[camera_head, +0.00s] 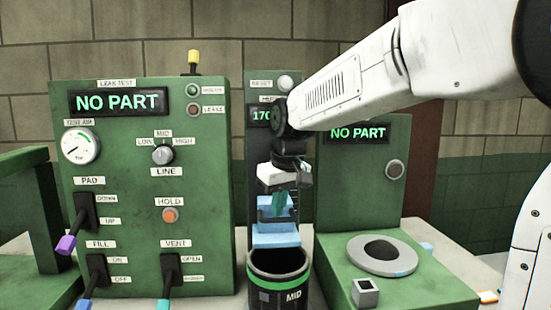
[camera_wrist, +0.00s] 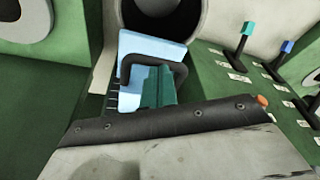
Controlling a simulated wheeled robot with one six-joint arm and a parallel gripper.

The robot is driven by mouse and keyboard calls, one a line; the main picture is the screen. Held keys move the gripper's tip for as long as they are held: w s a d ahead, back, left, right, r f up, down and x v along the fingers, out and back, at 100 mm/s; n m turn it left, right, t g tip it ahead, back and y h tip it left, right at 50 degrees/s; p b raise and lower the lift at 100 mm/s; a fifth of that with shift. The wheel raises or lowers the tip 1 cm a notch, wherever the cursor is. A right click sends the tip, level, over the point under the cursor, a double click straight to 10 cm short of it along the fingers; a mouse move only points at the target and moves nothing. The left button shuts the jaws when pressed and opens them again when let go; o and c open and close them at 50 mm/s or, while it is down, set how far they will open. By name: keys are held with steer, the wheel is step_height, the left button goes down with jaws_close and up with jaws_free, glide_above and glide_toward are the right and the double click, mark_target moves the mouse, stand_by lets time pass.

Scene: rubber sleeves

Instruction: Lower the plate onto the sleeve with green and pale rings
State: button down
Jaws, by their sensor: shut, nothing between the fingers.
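My gripper (camera_head: 279,203) is shut and empty, its teal fingertips together in front of a light blue stepped block on the narrow middle column. In the wrist view the fingers (camera_wrist: 157,86) show before this light blue block (camera_wrist: 145,48); I cannot tell whether they touch it. The PAD lever (camera_head: 84,212), with a purple tip, stands on the left panel between DOWN and UP labels, its tip low.
A black container (camera_head: 260,286) marked MID, with a green band, stands below my gripper. The left panel (camera_head: 200,130) reads NO PART and has several levers. The right station (camera_head: 330,170) also reads NO PART and carries a grey disc (camera_head: 352,250).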

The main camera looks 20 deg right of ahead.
step_height(320, 180, up, 8)
stand_by(0.8)
stand_by(0.3)
steer(key=s+f, duration=0.5)
steer(key=s, duration=0.4)
steer(key=s+f+m+g, duration=0.1)
steer(key=s+f, duration=0.4)
steer(key=s, duration=0.5)
steer(key=s+f+m, duration=0.1)
steer(key=s+f, duration=0.5)
steer(key=s, duration=0.4)
steer(key=shift+d+h, duration=0.3)
steer(key=shift+d, duration=0.1)
steer(key=shift+s, duration=0.1)
